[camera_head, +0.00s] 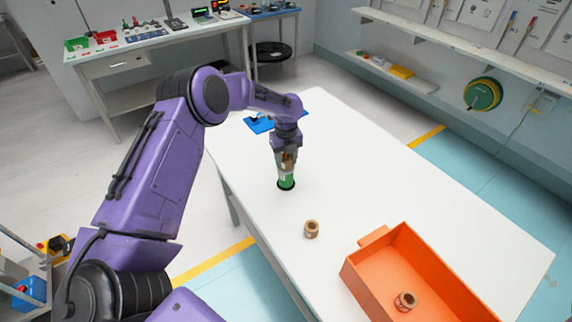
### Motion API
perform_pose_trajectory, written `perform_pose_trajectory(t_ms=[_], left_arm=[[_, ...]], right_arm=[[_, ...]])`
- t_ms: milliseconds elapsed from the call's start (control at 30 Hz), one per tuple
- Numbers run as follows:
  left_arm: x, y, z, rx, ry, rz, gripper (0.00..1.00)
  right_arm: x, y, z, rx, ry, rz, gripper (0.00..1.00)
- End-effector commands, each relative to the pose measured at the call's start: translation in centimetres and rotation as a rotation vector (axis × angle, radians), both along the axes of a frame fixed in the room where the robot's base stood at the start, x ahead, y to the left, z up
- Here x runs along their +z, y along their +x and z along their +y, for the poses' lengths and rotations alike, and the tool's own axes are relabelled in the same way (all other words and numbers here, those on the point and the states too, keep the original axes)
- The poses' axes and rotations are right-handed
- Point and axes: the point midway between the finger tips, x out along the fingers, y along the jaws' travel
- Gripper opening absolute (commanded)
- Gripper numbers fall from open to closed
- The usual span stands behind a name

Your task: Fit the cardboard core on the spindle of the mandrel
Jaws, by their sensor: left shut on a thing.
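My left gripper (286,158) points down over the white table and is shut on a brown cardboard core (288,161), which is partly hidden by the fingers. Directly below it stands the mandrel, a green upright body (286,181) on a dark round base. The core appears in line with the mandrel. The fingers hide the spindle, so I cannot tell whether the core is around it or just above it. My right gripper is not in view.
A loose brown core (311,230) stands on the white table (400,188). An orange tray (373,283) at the front right holds another core (405,301). A blue object (259,125) lies behind my forearm.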

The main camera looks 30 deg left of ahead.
Motion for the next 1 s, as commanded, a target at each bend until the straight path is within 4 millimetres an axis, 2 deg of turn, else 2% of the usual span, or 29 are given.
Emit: perform_pose_trajectory(t_ms=[267, 300, 367, 400, 700, 767, 1000], left_arm=[[-0.2, -0.1, 0.0, 0.001, 0.000, 0.002, 0.17], [-0.2, -0.1, 0.0, 0.001, 0.000, 0.001, 0.49], [-0.1, -0.1, 0.1, 0.001, 0.000, 0.001, 0.68], [-0.1, -0.1, 0.1, 0.001, 0.000, 0.001, 0.71], [0.4, -0.1, 0.0, 0.001, 0.000, 0.000, 0.71], [1.5, 0.0, 0.0, 0.001, 0.000, 0.000, 0.71], [7.9, 0.0, 0.0, 0.002, -0.001, 0.001, 0.71]], right_arm=[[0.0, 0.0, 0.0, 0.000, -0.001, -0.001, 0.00], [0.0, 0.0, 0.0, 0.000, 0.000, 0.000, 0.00], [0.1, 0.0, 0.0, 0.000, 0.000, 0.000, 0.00], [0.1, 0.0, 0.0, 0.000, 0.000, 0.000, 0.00], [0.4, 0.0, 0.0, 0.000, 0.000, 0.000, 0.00], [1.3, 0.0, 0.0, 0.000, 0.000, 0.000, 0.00], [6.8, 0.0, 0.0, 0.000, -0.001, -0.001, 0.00]])
